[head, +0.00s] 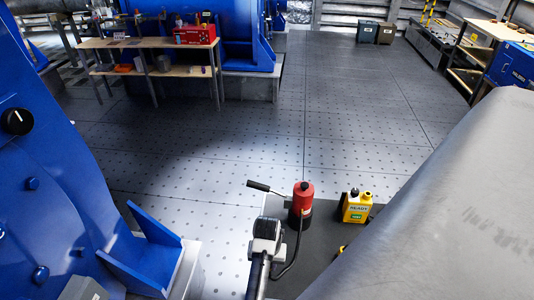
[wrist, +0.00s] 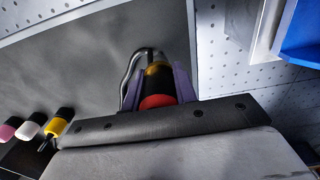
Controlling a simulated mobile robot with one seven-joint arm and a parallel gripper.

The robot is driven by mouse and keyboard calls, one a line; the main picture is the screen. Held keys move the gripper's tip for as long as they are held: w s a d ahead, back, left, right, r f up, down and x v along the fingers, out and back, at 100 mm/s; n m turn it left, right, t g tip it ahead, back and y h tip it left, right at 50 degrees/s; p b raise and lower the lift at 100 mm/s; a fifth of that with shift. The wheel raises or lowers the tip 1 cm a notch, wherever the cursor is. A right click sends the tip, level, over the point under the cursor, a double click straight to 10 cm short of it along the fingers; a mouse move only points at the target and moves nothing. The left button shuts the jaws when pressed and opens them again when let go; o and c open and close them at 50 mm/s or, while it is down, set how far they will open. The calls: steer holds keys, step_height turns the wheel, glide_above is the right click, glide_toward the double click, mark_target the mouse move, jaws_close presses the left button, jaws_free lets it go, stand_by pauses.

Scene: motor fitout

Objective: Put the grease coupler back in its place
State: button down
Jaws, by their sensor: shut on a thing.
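My gripper (wrist: 158,70) shows in the wrist view, its two purple fingers on either side of a small red, black and yellow piece, which I take to be the grease coupler (wrist: 156,101). In the head view my arm covers the right side and the gripper is hidden. There, a red pump (head: 303,193) with a black base and a lever stands on the dark bench top, with a black hose running down from it. I cannot make out the coupler's place.
A yellow bottle marked READY (head: 356,207) stands right of the pump. A grey-headed tool with a black shaft (head: 266,236) is at the bench's left edge. Pink, white and yellow pieces (wrist: 34,126) lie left in the wrist view. A blue bracket (head: 142,252) stands left.

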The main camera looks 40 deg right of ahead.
steer(key=shift+f+b, duration=0.45)
steer(key=shift+f, duration=1.1)
steer(key=c, duration=1)
jaws_free()
steer(key=shift+c, duration=0.2)
